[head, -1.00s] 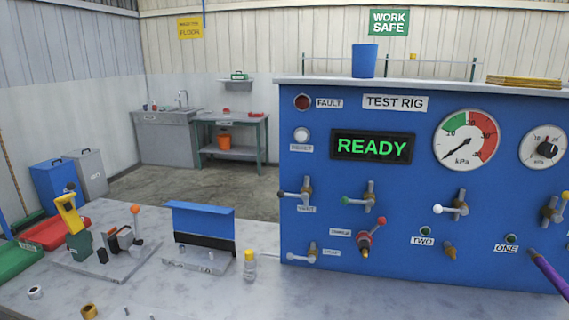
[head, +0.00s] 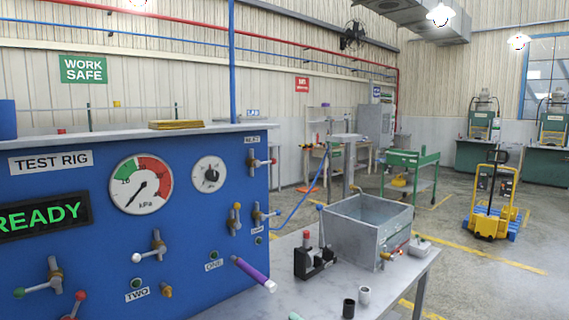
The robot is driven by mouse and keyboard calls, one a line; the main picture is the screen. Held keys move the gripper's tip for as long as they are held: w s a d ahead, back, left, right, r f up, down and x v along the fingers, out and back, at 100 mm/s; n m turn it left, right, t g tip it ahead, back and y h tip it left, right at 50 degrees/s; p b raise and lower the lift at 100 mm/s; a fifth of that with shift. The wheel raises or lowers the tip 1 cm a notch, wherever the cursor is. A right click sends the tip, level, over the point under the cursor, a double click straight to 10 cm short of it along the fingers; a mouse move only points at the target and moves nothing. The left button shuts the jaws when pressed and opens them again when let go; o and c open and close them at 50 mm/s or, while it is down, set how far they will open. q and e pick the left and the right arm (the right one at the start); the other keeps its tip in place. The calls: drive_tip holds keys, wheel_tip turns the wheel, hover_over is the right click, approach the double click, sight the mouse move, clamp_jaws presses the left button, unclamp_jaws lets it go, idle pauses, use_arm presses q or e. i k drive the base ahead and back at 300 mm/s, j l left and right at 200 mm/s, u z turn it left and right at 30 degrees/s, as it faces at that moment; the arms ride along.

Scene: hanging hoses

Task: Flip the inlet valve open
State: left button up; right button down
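The blue test rig panel (head: 110,235) fills the left of the head view. A valve (head: 254,164) sits at its upper right edge, under a small label (head: 252,139) that seems to read INLET. Its handle points right and ends in a red tip. I cannot tell from this angle whether it is open. Below it are a valve with a blue handle (head: 260,216) and one with a yellow tip (head: 235,219). Neither of my grippers is in view.
A purple hose end (head: 254,274) sticks out from the panel near the ONE label. A grey metal tank (head: 368,231) and a small black block with a red top (head: 312,258) stand on the bench to the right. A yellow pallet truck (head: 490,205) stands farther back.

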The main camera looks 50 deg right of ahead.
sight(257, 164)
drive_tip(key=k+l+z, duration=0.15)
drive_tip(key=l+z, duration=0.25)
drive_tip(key=l, duration=0.7)
drive_tip(key=l+z, duration=0.4)
drive_tip(key=l, duration=0.65)
